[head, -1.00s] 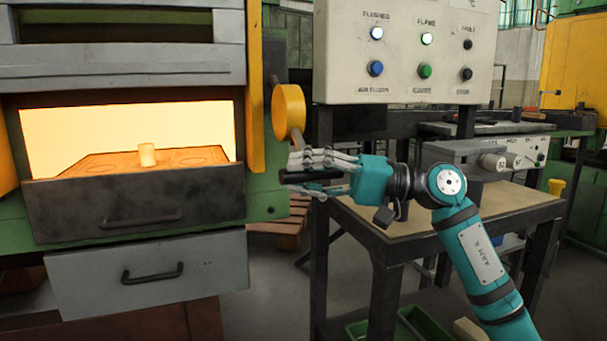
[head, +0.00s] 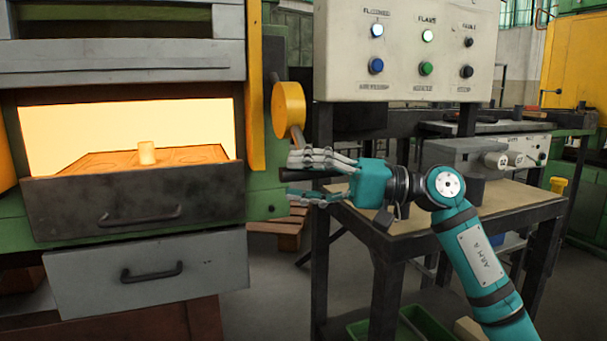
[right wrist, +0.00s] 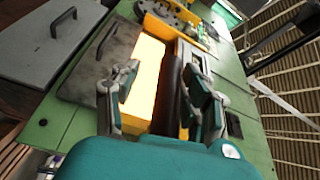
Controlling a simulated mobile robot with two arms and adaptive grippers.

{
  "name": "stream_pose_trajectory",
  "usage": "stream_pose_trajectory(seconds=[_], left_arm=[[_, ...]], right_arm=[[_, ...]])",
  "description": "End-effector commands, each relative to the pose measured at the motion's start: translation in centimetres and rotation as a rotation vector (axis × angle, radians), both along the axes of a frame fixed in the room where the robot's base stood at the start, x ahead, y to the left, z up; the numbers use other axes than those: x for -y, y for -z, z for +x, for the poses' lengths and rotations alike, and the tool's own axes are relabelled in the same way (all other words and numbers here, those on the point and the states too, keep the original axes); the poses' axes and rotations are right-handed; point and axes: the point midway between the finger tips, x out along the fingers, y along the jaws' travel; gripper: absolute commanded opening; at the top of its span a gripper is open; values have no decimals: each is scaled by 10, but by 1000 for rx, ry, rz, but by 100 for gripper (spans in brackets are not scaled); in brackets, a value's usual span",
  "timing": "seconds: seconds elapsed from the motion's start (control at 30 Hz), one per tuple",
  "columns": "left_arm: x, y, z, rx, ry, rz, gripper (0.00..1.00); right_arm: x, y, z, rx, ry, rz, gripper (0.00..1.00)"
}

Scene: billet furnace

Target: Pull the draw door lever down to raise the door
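The draw door lever has a yellow round hub (head: 290,110) on the furnace's right side. Its arm points down to a black handle (head: 305,174). My right gripper (head: 302,180) is at this handle, its fingers spread above and below it. In the right wrist view the dark handle (right wrist: 170,95) lies between the two open fingers (right wrist: 160,100), with a gap beside the left one. The furnace opening (head: 125,125) is uncovered and glows; a grey panel (head: 120,65) is above it. A glowing billet (head: 147,153) stands on the hearth inside. My left gripper is not in view.
A control panel (head: 405,50) with lit lamps hangs behind my right arm. A worktable (head: 490,205) stands below that arm. A dark front (head: 70,205) and a grey drawer (head: 80,280), both with handles, are below the opening.

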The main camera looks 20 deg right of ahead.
Motion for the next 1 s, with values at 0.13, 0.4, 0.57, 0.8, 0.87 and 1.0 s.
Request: stream_pose_trajectory(seconds=[0.13, 0.4, 0.57, 0.8, 0.87, 1.0], left_arm=[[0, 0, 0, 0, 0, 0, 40], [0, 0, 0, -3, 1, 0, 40], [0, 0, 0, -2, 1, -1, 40], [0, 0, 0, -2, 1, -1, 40], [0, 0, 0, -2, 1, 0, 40], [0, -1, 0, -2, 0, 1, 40]], right_arm=[[2, -2, 1, 4, 5, 4, 46], [17, -2, -5, 5, 8, 5, 46], [48, 1, -17, 4, 10, 4, 46], [92, 6, -35, 2, 8, 4, 46], [99, 7, -38, 3, 8, 3, 46], [110, 9, -43, 2, 5, 4, 46]])
